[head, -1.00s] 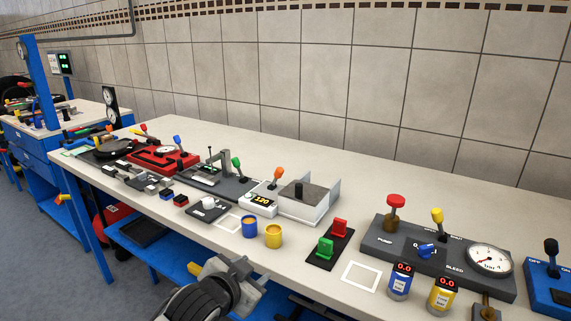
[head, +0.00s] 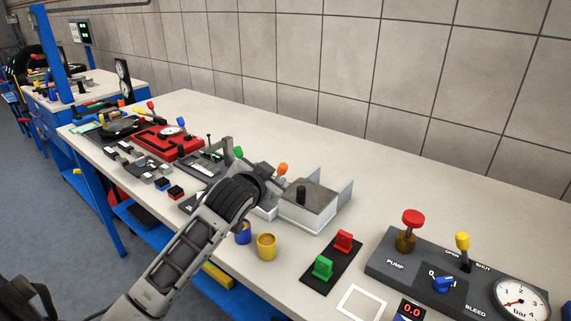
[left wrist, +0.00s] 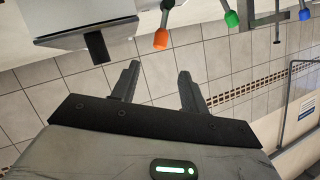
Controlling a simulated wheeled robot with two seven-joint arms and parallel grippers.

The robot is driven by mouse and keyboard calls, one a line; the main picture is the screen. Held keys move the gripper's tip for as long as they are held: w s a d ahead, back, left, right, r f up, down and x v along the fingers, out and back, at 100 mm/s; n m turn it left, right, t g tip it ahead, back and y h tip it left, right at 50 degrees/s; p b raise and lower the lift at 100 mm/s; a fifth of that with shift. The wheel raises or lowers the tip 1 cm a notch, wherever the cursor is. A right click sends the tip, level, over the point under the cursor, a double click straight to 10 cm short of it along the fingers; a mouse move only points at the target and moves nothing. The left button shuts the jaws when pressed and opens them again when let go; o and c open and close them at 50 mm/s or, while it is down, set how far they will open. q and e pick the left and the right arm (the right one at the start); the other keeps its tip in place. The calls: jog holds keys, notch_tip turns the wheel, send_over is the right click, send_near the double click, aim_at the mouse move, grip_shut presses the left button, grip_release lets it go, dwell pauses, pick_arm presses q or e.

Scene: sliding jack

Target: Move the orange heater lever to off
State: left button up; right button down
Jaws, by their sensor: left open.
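The orange heater lever (head: 282,169) stands up on the white heater unit, left of a white box with a grey top. My left gripper (head: 268,174) is just left of the lever's knob in the head view and hides most of the heater's front and display. In the left wrist view, the orange knob (left wrist: 161,40) shows ahead of the two fingertips, roughly in line with the gap between them. The left gripper (left wrist: 156,70) is open, with nothing between its fingers. The right gripper is not in view.
A green lever (head: 238,152) is close on the left. Blue and yellow cups (head: 266,246) stand in front. Red and green switches (head: 324,267) and a pump panel (head: 395,240) are farther right.

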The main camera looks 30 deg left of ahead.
aim_at(283, 167)
pick_arm(q)
jog(key=x, duration=1.2)
jog(key=shift+p, duration=0.35)
jog(key=shift+d, duration=0.1)
grip_shut()
